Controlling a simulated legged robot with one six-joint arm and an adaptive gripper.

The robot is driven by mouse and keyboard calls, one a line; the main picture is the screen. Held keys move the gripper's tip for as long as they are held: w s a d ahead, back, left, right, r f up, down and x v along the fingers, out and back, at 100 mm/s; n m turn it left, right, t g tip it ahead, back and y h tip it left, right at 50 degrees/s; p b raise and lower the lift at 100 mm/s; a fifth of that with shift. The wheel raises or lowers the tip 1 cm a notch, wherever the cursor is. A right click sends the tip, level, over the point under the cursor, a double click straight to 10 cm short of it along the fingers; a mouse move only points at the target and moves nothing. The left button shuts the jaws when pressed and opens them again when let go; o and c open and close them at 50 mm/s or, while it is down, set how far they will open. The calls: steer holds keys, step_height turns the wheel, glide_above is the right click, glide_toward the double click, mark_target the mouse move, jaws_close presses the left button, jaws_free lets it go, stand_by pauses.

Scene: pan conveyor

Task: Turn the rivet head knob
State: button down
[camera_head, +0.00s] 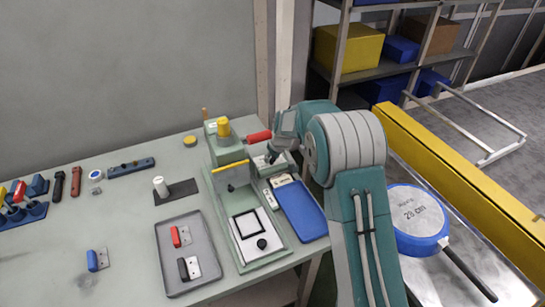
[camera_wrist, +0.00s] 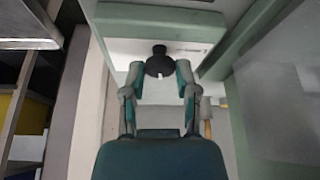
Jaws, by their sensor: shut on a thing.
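The rivet head knob is the dark round knob (camera_wrist: 159,65) on the pale face of a green-edged machine in the wrist view. My gripper (camera_wrist: 160,72) has one finger on each side of it and is shut on it. In the head view my gripper (camera_head: 272,157) is at the right side of the green press (camera_head: 225,150) at the back of the bench, below its red handle (camera_head: 258,137). The knob is hidden or too small to make out there.
The press base (camera_head: 222,215) carries a framed plate and a black knob (camera_head: 262,244). A blue tray (camera_head: 300,212) lies to its right, a grey tray (camera_head: 165,240) to its left. A pan (camera_head: 415,215) lies on the conveyor, beside a yellow rail (camera_head: 450,165).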

steer(key=shift+f, duration=0.1)
stand_by(0.3)
steer(key=shift+c, duration=1.9)
jaws_free()
steer(key=v, duration=1.1)
steer(key=shift+r, duration=0.4)
steer(key=shift+s, duration=0.1)
